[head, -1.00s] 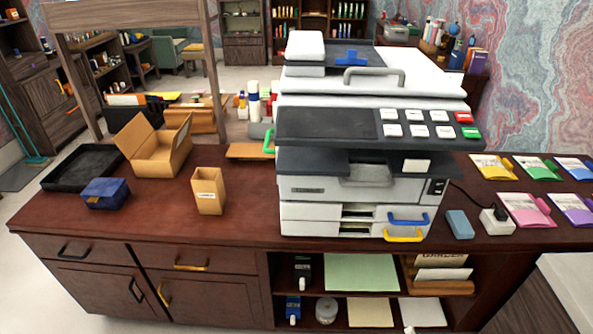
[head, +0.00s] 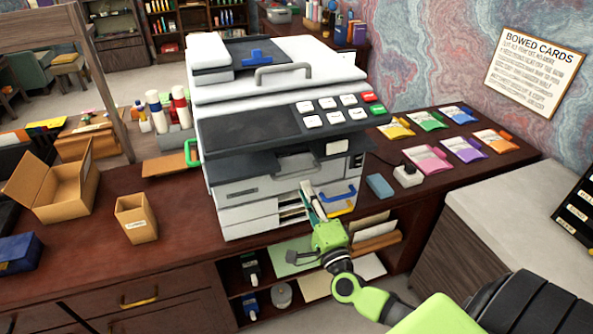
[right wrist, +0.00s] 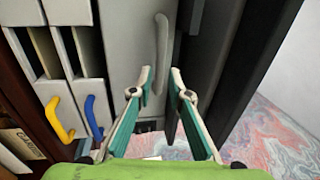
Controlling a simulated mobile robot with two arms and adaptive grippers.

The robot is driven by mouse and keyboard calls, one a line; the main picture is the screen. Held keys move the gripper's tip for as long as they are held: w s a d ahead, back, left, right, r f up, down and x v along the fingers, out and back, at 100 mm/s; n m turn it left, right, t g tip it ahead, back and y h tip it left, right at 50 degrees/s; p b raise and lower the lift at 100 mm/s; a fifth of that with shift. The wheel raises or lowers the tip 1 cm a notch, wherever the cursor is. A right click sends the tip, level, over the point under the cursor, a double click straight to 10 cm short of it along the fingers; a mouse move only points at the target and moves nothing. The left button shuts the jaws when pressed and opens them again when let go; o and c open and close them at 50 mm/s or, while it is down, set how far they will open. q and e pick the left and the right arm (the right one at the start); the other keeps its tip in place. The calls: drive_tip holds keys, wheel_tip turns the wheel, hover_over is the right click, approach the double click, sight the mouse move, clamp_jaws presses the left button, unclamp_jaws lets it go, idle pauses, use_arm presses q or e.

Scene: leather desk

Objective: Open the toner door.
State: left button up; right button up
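The copier (head: 262,215) stands on the dark wooden desk. Its pale front panel, seemingly the toner door (head: 262,181), looks shut and has a grey bar handle (head: 298,165) under the dark overhang. In the right wrist view the handle (right wrist: 162,55) shows against the pale door (right wrist: 127,45). My right gripper (head: 309,188) is in front of the copier, below the handle in the head view. In the right wrist view its fingers (right wrist: 161,80) are apart, with the handle's end between the tips in the picture; I cannot tell if they touch it. My left gripper is out of view.
Below the door are tray slots with a blue handle (head: 337,191) and a yellow handle (head: 341,209). A green handle (head: 191,152) is on the copier's left side. A blue block (head: 380,187) and a white adapter (head: 407,176) lie to the right. An open cardboard box (head: 58,188) stands left.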

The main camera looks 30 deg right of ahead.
sight(299, 172)
drive_tip(key=p+x, duration=0.1)
drive_tip(key=x, duration=0.6)
clamp_jaws()
